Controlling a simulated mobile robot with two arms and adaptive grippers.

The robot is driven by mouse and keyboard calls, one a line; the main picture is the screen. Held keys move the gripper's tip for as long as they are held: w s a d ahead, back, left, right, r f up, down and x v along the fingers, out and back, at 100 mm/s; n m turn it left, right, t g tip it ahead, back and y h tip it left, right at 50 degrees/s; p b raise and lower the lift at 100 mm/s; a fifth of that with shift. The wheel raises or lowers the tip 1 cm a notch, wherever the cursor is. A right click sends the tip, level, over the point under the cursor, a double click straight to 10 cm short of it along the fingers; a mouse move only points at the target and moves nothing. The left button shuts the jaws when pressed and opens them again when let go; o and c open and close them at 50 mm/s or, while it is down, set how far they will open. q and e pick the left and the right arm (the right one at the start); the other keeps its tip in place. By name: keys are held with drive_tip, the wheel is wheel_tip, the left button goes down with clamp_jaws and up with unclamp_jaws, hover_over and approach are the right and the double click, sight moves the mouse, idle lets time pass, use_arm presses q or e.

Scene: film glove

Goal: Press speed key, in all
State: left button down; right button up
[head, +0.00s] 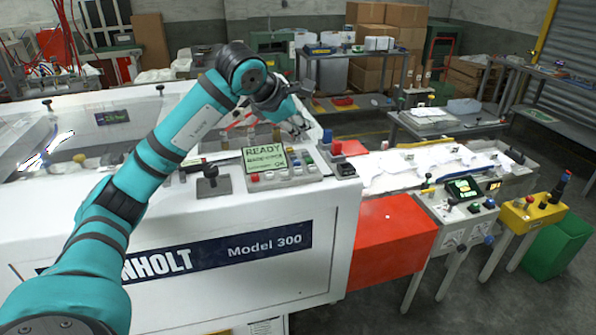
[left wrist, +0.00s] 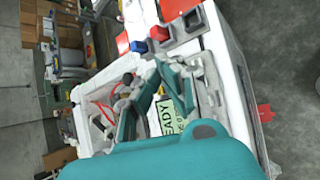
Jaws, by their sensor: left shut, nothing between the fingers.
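The control panel (head: 225,184) sits on top of the white "Model 300" machine (head: 200,225). It has a green display (head: 264,157) reading "READY", with a second line too small to read surely. Small coloured keys (head: 283,174) line its front and right side; I cannot tell which is the speed key. My left gripper (head: 300,130) is shut and empty, pointing down above and behind the display. In the left wrist view, the shut fingers (left wrist: 170,68) partly cover the display (left wrist: 166,117), and the keys are mostly hidden. My right gripper is not in view.
A black-knobbed lever (head: 210,178) rises at the panel's left. A red block (head: 349,148) and a blue-topped post stand to its right. A second control box (head: 462,207) and a yellow box (head: 532,212) stand farther right. Workbenches and cartons fill the back.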

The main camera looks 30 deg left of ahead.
use_arm(q)
drive_tip(key=b, duration=0.5)
hover_over(300, 170)
wheel_tip(300, 170, down, 7)
drive_tip(key=shift+w+f, duration=0.1)
drive_tip(key=shift+f, duration=0.05)
drive_tip(key=shift+f+b, duration=0.3)
drive_tip(key=shift+b, duration=0.05)
drive_tip(key=shift+f, duration=0.1)
idle(0.6)
drive_tip(key=shift+f, duration=0.15)
drive_tip(key=shift+f+b, duration=0.1)
drive_tip(key=shift+b, duration=0.2)
